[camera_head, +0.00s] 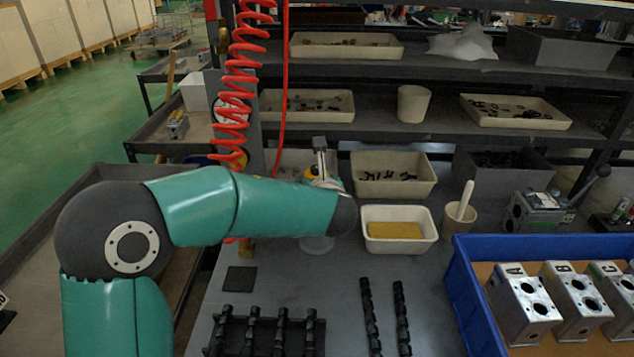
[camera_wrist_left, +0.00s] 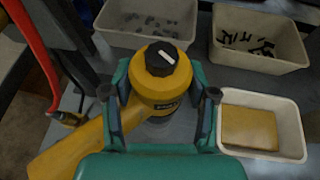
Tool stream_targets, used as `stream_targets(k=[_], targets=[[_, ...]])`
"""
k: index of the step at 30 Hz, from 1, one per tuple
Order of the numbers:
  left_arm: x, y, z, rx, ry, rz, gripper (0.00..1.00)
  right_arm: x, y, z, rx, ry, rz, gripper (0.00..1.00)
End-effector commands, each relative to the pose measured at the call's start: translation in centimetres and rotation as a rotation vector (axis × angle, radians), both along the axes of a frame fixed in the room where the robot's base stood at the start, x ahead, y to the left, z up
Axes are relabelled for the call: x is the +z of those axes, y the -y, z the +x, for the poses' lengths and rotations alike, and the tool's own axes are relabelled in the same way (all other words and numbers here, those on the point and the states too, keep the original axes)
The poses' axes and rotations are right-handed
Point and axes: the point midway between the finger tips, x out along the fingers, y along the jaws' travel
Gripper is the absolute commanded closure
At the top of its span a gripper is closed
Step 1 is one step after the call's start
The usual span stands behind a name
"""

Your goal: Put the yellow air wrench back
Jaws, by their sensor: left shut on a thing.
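The yellow air wrench (camera_wrist_left: 160,90) is in my left gripper (camera_wrist_left: 160,97) in the left wrist view. The teal fingers sit on both sides of its round yellow body. Its black cap faces up toward the camera, and its yellow handle extends to the lower left. In the head view only a small part of the wrench (camera_head: 311,173) shows behind my left forearm, which hides most of the gripper. My right gripper is in neither view.
A red coiled hose (camera_head: 238,80) hangs left of the wrench. A white bin with a yellow sponge (camera_head: 395,231) and a bin of black parts (camera_head: 393,160) stand close by. A blue crate (camera_head: 461,300) holds metal blocks at right. Black racks (camera_head: 262,335) lie in front.

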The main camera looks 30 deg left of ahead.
Motion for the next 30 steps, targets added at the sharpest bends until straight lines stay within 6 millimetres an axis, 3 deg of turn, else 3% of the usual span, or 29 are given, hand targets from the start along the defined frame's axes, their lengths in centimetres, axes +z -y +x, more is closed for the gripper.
stream_targets(k=[30], targets=[[-1.8, -0.1, 0.1, 0.001, 0.008, 0.003, 0.98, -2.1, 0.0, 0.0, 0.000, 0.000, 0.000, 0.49]])
